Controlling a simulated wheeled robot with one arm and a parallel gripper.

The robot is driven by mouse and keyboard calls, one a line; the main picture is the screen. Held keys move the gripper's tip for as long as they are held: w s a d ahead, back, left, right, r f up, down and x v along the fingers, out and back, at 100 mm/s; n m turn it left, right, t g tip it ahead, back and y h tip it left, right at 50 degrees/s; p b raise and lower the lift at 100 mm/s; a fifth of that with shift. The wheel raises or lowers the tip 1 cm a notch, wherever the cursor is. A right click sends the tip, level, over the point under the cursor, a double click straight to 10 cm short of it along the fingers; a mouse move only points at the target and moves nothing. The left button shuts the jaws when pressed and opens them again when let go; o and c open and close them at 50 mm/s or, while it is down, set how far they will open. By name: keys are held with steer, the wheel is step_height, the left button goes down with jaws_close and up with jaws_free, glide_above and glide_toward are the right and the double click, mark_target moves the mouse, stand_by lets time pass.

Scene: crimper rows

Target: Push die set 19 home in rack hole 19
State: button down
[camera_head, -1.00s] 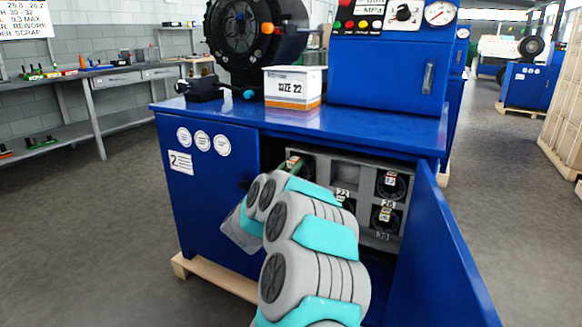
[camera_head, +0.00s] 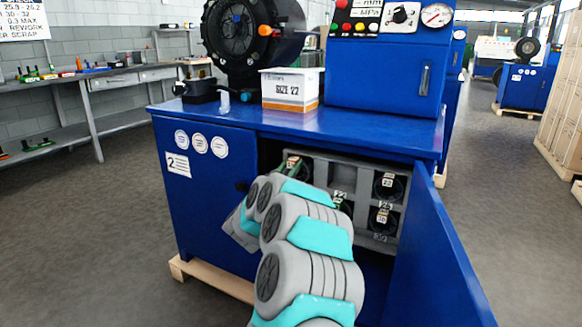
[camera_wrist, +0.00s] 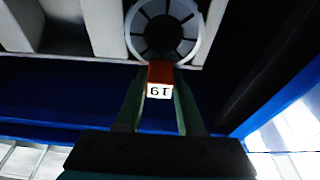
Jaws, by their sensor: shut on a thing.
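Die set 19 (camera_wrist: 163,28) shows in the wrist view as a dark, segmented round face in a light ring, with a red tab (camera_wrist: 160,74) whose white label reads 19 upside down. My gripper (camera_wrist: 161,82) has its two dark green fingers shut on this tab. In the head view, my arm reaches into the open cabinet, and the tab shows small at the rack's (camera_head: 350,168) upper left. The die set is at the rack front there. My arm hides part of it, and how deep it sits in its hole I cannot tell.
Other die sets sit in the rack, two at its right side (camera_head: 388,187) (camera_head: 382,220). The open blue door (camera_head: 440,245) stands close to the right of my arm. The closed blue panel (camera_head: 212,200) is at left. A SIZE 22 box (camera_head: 291,90) stands on the bench top.

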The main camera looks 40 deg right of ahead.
steer(key=shift+x, duration=0.95)
steer(key=c, duration=0.9)
jaws_free()
steer(key=o, duration=0.4)
steer(key=shift+f, duration=0.1)
steer(key=shift+o, duration=0.3)
steer(key=shift+f, duration=0.2)
steer(key=shift+b+v, duration=0.3)
steer(key=shift+v, duration=3.6)
steer(key=shift+r, duration=0.15)
